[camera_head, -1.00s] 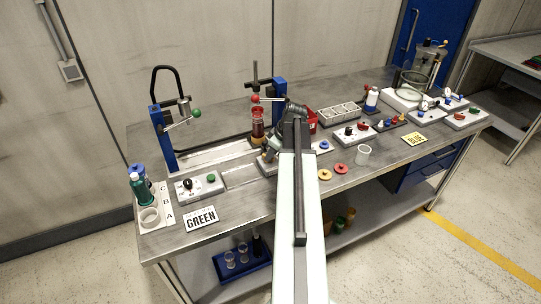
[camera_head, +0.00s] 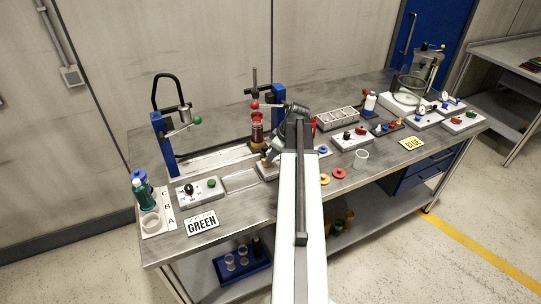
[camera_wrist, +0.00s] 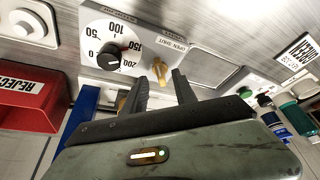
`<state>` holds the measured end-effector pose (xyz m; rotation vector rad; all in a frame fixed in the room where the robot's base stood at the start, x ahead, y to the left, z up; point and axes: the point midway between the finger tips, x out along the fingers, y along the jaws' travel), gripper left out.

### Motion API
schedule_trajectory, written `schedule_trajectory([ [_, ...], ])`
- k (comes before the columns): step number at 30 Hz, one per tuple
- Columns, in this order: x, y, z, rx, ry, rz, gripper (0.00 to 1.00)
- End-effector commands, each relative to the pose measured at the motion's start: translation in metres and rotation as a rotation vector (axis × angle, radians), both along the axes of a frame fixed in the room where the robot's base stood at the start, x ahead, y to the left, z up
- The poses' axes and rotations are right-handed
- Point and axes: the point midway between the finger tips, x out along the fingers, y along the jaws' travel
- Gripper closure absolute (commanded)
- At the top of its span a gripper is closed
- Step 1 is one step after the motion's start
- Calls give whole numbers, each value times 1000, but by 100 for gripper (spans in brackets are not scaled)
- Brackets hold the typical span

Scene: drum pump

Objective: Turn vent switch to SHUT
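My gripper (camera_wrist: 159,88) is open, with one dark finger to each side of the knob in the picture. The fingertips look close to the panel; I see no clear contact with the knob. In the head view my gripper (camera_head: 271,154) is low over the panel in the middle of the bench, and my arm hides much of the panel.
A black dial (camera_wrist: 109,58) marked 0 to 200 sits left of the switch. A red REJECT bin (camera_wrist: 28,98) is at the left of the wrist view. In the head view, a red-knobbed press (camera_head: 257,125) stands behind the gripper.

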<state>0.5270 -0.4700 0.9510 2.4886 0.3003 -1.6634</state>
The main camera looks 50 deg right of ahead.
Motion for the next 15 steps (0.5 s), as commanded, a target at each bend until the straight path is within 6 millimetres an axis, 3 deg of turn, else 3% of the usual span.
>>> schedule_trajectory([
  [1, -4, -1, 19, 0, 0, -1, 66],
  [6, -15, -3, 44, 1, 0, -2, 66],
  [15, -18, -4, 44, 0, 0, 0, 66],
])
